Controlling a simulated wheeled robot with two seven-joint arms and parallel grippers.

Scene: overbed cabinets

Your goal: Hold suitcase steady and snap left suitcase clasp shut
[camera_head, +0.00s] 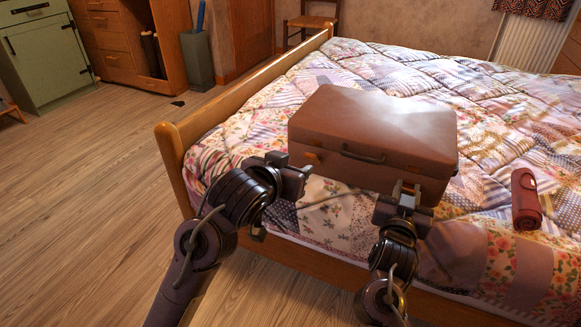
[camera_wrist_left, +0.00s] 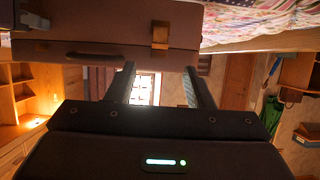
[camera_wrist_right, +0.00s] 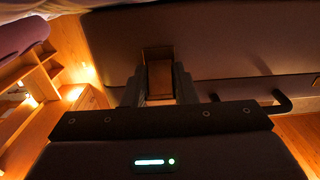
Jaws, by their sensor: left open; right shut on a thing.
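The brown suitcase (camera_head: 375,125) lies flat on the bed with its lid down and its dark handle (camera_head: 362,155) facing me. Its left clasp (camera_head: 312,157) is a brass-coloured plate on the front; it also shows in the left wrist view (camera_wrist_left: 160,36). My left gripper (camera_head: 303,173) is open and empty, just in front of and slightly below this clasp, apart from it. My right gripper (camera_head: 405,188) is at the suitcase's front right, shut on the right clasp (camera_wrist_right: 160,75), which shows between its fingers in the right wrist view. That clasp is mostly hidden in the head view.
The bed (camera_head: 480,90) has a patchwork quilt and a wooden footboard (camera_head: 240,95) on the left. A dark red rolled bundle (camera_head: 525,200) lies right of the suitcase. Open wooden floor (camera_head: 80,200) is at left, with a green cabinet (camera_head: 45,60) behind.

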